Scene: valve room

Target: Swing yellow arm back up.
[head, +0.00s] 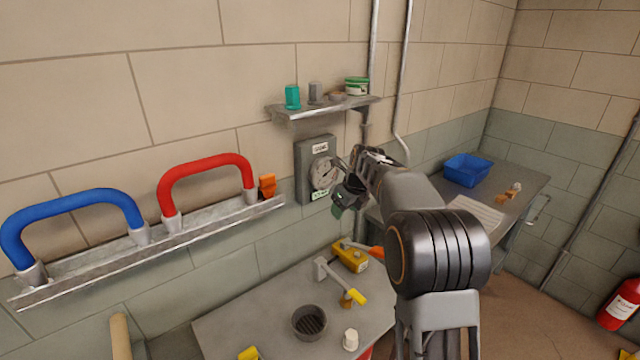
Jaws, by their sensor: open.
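I cannot make out a yellow arm on the wall or the rail. The metal rail (150,252) on the left wall carries a blue handle (75,200), a red handle (205,168) and a small orange piece (267,186) at its right end. A grey wall box (306,175) with a round dial and labels is right of the rail. My gripper (342,198) is open and appears empty, in front of the box's right side. My arm hides part of the wall and bench behind it.
A shelf (325,107) with cups and a tub is above the box. The bench below (235,315) holds a yellow tool (350,256), a yellow-handled hammer (340,282) and a dark round container (309,322). A blue bin (467,170) stands on the right-hand table. Pipes run up the wall.

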